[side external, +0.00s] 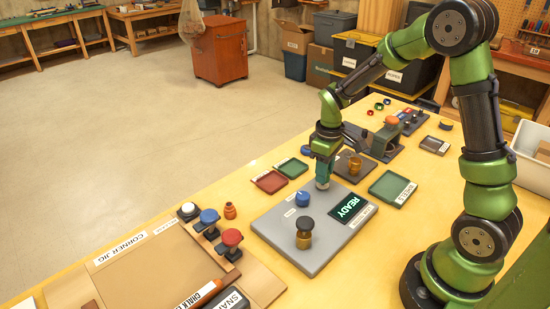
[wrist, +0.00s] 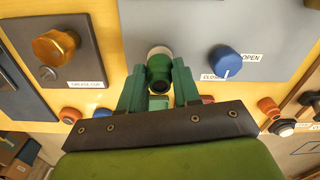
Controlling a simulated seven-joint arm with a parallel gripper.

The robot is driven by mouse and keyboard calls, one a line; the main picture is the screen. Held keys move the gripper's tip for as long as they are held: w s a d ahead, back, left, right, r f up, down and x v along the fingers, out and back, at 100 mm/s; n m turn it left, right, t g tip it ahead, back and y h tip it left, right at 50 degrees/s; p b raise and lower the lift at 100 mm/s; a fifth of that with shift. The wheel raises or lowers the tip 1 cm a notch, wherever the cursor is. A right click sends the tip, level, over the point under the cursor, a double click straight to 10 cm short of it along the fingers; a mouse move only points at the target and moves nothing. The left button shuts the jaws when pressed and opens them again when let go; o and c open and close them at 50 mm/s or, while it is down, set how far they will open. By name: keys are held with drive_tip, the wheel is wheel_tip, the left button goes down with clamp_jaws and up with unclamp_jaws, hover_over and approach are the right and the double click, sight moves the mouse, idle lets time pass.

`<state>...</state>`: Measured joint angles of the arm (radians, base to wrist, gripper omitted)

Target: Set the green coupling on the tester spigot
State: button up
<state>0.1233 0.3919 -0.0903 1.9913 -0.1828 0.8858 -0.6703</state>
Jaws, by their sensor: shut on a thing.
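My gripper (wrist: 159,88) is shut on the green coupling (wrist: 160,66), a short round piece with a dark opening, held between the two fingers. In the side view my gripper (side external: 323,162) points down over the far-left part of the grey tester plate (side external: 287,238). A pale round end, apparently the tester spigot (wrist: 159,50), shows just behind the coupling in the wrist view. I cannot tell whether the coupling touches it. The tester has a blue knob (side external: 302,199) between CLOSED and OPEN labels, a dark-topped amber fitting (side external: 304,233) and a display (side external: 347,208) reading READY.
A red tray (side external: 271,181) and green trays (side external: 292,167) (side external: 392,188) lie around the tester. Behind is a dark plate with an amber knob (wrist: 55,46). Red and blue clamp-like pieces (side external: 231,240) (side external: 209,218) stand by the corner jig (side external: 150,268).

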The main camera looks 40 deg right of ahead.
drive_tip(key=shift+f, duration=0.6)
idle(1.0)
drive_tip(key=o, duration=1.5)
drive_tip(key=shift+r, duration=0.15)
drive_tip(key=shift+r, duration=3.7)
